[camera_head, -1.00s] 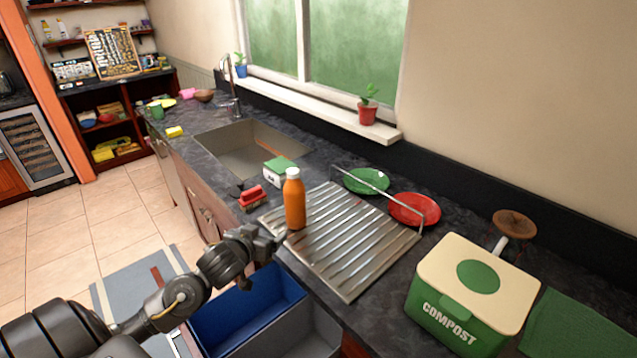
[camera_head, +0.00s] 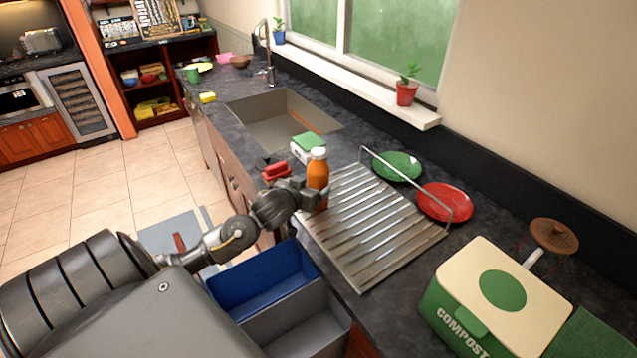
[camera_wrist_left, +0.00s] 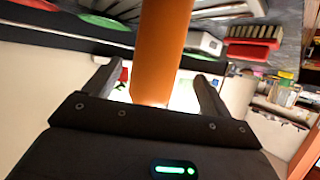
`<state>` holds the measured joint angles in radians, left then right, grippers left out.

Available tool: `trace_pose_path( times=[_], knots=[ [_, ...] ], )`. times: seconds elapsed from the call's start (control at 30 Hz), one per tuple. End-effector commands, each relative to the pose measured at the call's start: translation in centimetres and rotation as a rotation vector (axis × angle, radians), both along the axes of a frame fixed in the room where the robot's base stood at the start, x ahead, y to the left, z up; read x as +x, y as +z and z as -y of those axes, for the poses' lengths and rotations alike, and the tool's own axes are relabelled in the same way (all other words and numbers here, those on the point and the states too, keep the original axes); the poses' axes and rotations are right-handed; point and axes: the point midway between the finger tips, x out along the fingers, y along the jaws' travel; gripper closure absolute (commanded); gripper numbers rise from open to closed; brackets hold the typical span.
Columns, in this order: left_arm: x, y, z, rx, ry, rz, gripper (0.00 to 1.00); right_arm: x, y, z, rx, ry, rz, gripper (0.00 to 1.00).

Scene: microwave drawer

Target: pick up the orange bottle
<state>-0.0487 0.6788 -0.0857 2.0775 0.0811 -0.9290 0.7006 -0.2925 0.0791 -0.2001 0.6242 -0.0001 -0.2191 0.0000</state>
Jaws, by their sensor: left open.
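The orange bottle (camera_head: 318,172) with a white cap stands upright at the left edge of the metal drying rack (camera_head: 375,232). My left gripper (camera_head: 312,197) is at the lower part of the bottle, reaching in from the left. In the left wrist view the bottle (camera_wrist_left: 160,50) runs between the two open fingers (camera_wrist_left: 153,88), with a gap on each side. The bottle's base is partly hidden by the gripper in the head view. My right gripper is not in view.
A red brush (camera_head: 276,172) and a green-and-white box (camera_head: 308,146) sit close behind the bottle. Green (camera_head: 398,166) and red (camera_head: 445,202) plates lie right of it, beside the rack's wire rail. A blue bin (camera_head: 262,280) is below the counter edge. A compost box (camera_head: 495,300) stands at right.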

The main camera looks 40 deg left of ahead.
Motion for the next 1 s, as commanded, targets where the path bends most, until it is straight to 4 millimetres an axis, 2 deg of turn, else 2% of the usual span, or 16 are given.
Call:
trace_pose_path(
  times=[0.17,0.33,0.5,0.77,1.0],
  knots=[
    [0.6,-0.2,-0.1,0.0,0.001,-0.002,0.17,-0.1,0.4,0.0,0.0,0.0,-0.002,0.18],
    [2.9,-1.0,-0.2,0.0,0.002,-0.002,0.17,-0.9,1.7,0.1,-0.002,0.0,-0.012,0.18],
    [4.5,-1.9,-0.6,0.0,0.001,-0.001,0.17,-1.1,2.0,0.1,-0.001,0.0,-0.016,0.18],
    [4.7,-2.2,-0.7,0.001,0.0,0.0,0.17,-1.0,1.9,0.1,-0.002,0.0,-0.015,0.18],
    [4.7,-2.2,-0.7,0.001,0.0,0.0,0.45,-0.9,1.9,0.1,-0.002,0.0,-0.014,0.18]
  ],
)
